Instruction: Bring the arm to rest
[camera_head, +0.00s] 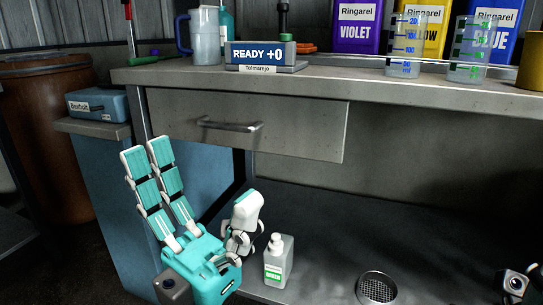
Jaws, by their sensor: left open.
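My left gripper (195,182), teal and white, is in front of the drawer and bench at the lower left. Its two long fingers point up and stand well apart from the shorter opposing finger on the right. It is open and I see nothing between the fingers. A small clear bottle labelled GREEN (278,262) stands upright just right of the gripper, apart from it.
The bench top (340,82) holds a READY +0 display (262,54), a jug (205,35) and beakers (405,45). A closed drawer (300,128) is below. A round drain (377,288) lies in the lower surface. A blue box (98,104) is at left.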

